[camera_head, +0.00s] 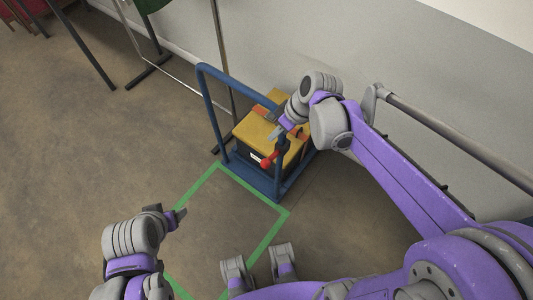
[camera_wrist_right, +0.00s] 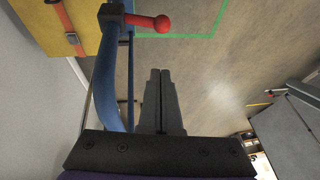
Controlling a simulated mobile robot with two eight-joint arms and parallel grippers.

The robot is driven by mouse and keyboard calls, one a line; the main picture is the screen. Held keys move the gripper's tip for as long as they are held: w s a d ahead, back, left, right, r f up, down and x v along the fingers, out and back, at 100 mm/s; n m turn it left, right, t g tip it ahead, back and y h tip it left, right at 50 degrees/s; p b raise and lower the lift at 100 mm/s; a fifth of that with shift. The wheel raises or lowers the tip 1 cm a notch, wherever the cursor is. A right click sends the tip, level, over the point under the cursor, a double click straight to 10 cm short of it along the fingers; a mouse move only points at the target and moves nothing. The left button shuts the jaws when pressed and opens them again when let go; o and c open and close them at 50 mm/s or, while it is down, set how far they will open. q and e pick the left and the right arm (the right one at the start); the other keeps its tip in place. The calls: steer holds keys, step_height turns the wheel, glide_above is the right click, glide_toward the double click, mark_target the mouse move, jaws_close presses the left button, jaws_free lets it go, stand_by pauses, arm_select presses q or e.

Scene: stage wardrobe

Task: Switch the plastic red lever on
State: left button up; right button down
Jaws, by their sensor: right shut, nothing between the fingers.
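In the right wrist view the lever (camera_wrist_right: 152,21) sticks out sideways from a dark mount on the blue post. My right gripper (camera_head: 274,131) is above the lever in the head view, beside the post. In the wrist view its fingers (camera_wrist_right: 161,73) are shut, empty and visibly apart from the knob. My left gripper (camera_head: 181,214) is low at the left, away from the cart; its jaw opening is unclear.
The blue cart (camera_head: 205,95) holds yellow-topped boxes (camera_head: 258,127) and stands close to the grey wall (camera_head: 285,45). A green tape outline (camera_head: 264,242) marks the floor in front. A metal rack (camera_head: 222,60) stands behind. A rail (camera_head: 450,145) runs along the right.

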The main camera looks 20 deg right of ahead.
steer(key=b, duration=0.1)
glide_above(262, 165)
steer(key=w+d, duration=0.1)
steer(key=w, duration=0.2)
step_height(262, 165, down, 8)
steer(key=shift+s+d+f+b, duration=0.2)
steer(key=shift+s+f, duration=0.15)
steer(key=shift+f, duration=0.25)
steer(key=shift+s+d+f+b, duration=0.1)
steer(key=shift+s+d+f, duration=0.15)
steer(key=shift+f, duration=0.35)
steer(key=shift+s+f, duration=0.3)
steer(key=shift+f, duration=0.15)
